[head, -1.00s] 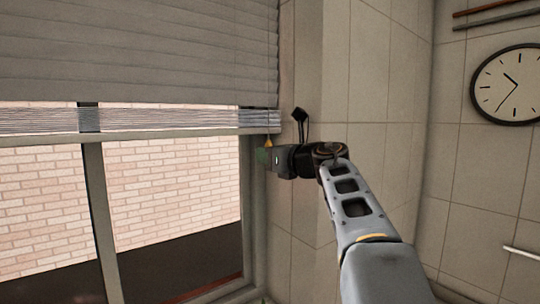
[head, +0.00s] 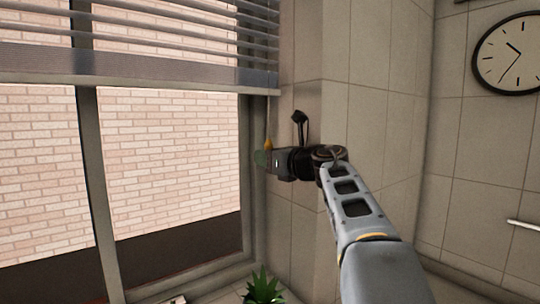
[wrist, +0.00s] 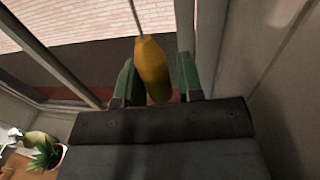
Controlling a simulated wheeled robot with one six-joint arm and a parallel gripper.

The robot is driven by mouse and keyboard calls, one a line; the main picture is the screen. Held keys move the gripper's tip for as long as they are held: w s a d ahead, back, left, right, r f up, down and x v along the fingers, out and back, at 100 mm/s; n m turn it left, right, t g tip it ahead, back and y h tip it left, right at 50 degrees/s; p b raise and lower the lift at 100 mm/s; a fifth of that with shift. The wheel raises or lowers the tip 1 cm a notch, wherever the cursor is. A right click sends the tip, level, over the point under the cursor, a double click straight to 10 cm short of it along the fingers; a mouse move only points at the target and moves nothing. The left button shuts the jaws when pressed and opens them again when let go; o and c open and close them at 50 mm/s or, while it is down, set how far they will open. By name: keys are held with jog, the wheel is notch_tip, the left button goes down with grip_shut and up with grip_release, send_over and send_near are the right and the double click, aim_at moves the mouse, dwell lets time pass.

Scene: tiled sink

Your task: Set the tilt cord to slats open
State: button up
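The orange-yellow tassel of the tilt cord (head: 268,144) hangs on a thin cord beside the window, below the blind's right end. In the wrist view the tassel (wrist: 152,70) stands between my gripper's two green fingers (wrist: 157,78). A gap shows between the tassel and the right finger, and a narrower one on the left, so my gripper looks open around it. In the head view my gripper (head: 261,158) is at the tassel's lower part. The blind slats (head: 170,40) are tilted, with brick wall visible through the gaps between them.
A tiled wall (head: 375,100) and its corner stand close right of my gripper. The window frame (head: 250,190) is just left of it. A potted plant (head: 264,287) stands below. A clock (head: 510,53) hangs on the right wall.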

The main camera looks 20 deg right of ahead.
jog(key=shift+o, duration=1.3)
jog(key=shift+r, duration=0.2)
jog(key=shift+s, duration=0.15)
jog(key=b+v, duration=0.3)
jog(key=v, duration=1)
jog(key=shift+s+b, duration=0.3)
jog(key=shift+s, duration=0.05)
jog(key=shift+d+f, duration=0.1)
